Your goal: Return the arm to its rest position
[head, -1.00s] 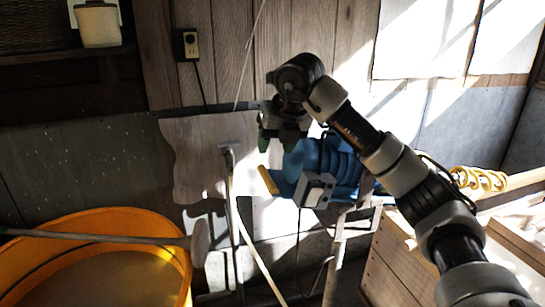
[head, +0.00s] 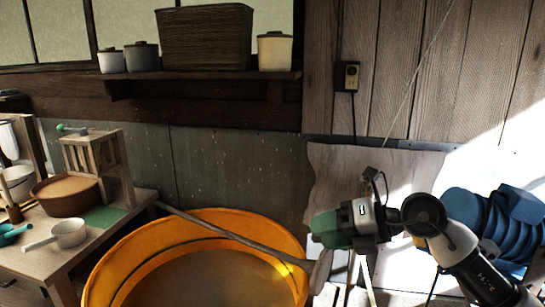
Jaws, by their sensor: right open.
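My right arm comes in from the lower right, with its black and pale grey links bent at a joint. My right gripper (head: 326,228), with green fingers, points left, in front of the pale wall board and above the right rim of the orange tub. It is open, and I see nothing held in it. The gap between its fingers is hard to make out from this side. My left gripper is not in view.
The orange tub (head: 125,250) stands below, with a long-handled mallet (head: 225,236) across it. A blue ribbed machine (head: 490,215) is behind my arm. A wooden bench (head: 85,262) with pots is at left. A shelf (head: 200,76) holds jars and a basket.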

